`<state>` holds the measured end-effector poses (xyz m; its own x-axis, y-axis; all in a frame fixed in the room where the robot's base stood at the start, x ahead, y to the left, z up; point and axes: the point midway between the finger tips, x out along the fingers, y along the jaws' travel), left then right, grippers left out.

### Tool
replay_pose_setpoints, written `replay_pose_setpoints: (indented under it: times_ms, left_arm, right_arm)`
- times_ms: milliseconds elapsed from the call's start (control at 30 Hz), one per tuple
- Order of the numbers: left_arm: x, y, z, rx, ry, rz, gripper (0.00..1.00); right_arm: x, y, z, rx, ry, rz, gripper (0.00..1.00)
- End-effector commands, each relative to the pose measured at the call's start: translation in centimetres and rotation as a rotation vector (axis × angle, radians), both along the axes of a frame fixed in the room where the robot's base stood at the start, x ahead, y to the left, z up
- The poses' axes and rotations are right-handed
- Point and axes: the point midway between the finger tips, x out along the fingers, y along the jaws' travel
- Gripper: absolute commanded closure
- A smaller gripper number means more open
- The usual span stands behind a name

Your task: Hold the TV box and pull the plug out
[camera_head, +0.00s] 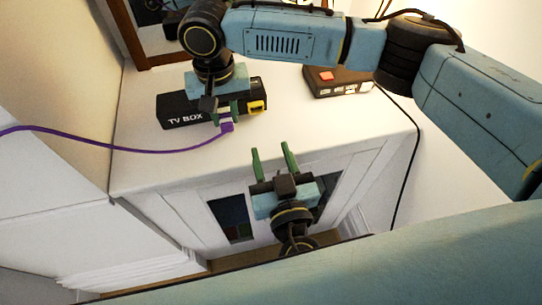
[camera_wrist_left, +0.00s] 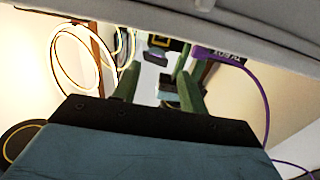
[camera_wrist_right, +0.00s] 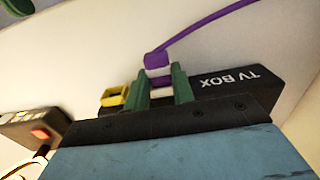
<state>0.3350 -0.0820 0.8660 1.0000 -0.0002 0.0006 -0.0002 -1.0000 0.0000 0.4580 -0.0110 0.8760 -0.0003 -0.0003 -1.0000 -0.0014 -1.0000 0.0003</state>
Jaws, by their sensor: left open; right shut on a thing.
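The black TV box (camera_head: 185,118) lies on the white cabinet top, with its label facing the front edge. The purple plug (camera_head: 227,126) is at the box's front side; its purple cable (camera_head: 100,147) runs off to the left. My right gripper (camera_head: 226,112) reaches over the box and is shut on the plug, which shows between its fingers in the right wrist view (camera_wrist_right: 158,72). I cannot tell how deep the plug sits in the box. My left gripper (camera_head: 271,148) is open and empty, in front of the cabinet edge and apart from the box.
A yellow square piece (camera_head: 257,107) sits at the box's right end. A dark device (camera_head: 338,82) with a red top button stands further right, with a black cable (camera_head: 408,115) hanging down the cabinet side. The cabinet top (camera_head: 300,125) between the box and the front edge is clear.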

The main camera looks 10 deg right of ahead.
Motion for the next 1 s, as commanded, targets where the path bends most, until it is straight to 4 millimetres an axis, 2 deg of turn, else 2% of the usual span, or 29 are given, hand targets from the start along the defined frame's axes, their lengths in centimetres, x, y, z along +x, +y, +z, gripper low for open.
replay_pose_setpoints:
  times_ms: [167,400,600,800,1000]
  left_arm:
    - [2.3,0.0,0.1,0.003,-0.004,0.001,0.57]
    - [7.0,0.0,0.1,0.004,-0.004,0.002,0.57]
    - [10.1,0.0,0.0,0.003,-0.002,0.002,0.57]
    - [11.5,0.0,0.0,0.0,0.001,0.001,0.57]
    - [11.7,0.1,0.0,0.0,0.001,0.001,0.57]
  right_arm:
    - [0.0,0.0,0.1,0.001,-0.001,0.0,0.97]
    - [0.0,0.0,0.1,0.001,-0.001,0.0,0.97]
    - [0.0,0.0,0.1,0.001,-0.001,0.0,0.97]
    - [0.0,0.0,0.1,0.001,-0.001,0.0,0.97]
    - [0.0,0.0,0.1,0.001,-0.001,0.0,0.97]
